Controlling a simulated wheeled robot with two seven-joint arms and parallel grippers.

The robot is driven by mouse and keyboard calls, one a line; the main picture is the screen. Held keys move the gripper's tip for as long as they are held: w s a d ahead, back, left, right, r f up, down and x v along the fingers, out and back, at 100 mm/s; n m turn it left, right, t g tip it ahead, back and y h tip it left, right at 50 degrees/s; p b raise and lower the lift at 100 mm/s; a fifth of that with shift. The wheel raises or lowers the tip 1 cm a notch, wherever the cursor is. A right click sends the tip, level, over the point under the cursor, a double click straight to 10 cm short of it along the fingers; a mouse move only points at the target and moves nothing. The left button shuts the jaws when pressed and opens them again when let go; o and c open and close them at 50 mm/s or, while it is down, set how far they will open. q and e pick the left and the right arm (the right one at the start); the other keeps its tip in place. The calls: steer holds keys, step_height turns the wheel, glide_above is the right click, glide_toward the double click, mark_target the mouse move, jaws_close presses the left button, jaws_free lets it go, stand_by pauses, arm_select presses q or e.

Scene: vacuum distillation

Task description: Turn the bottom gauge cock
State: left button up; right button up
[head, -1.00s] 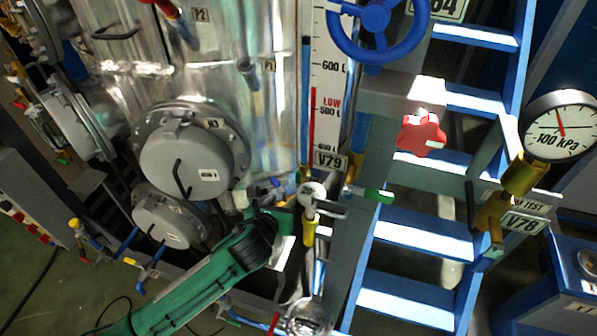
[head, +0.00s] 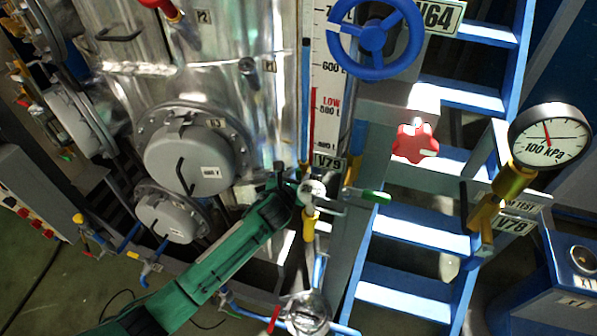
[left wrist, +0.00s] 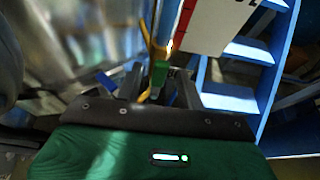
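The gauge's lower end, with its white scale (head: 328,75), stands beside the silver vessel. A green lever handle (head: 377,197) sticks out to the right there. My left gripper (head: 301,178) is beside the pale fitting, partly overlapping it. In the left wrist view, a green handle (left wrist: 159,74) on a yellow stem shows between my two spread dark fingers (left wrist: 160,87). I cannot tell whether they touch it. My right gripper is not in view.
A blue handwheel (head: 375,40) and a red knob (head: 415,143) are above right of the gripper. Blue ladder steps (head: 420,232) and a pressure gauge (head: 549,135) stand to the right. Round grey covers (head: 188,160) bulge from the vessel on the left.

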arm_select(q)
steer(key=shift+x, duration=1.2)
jaws_close()
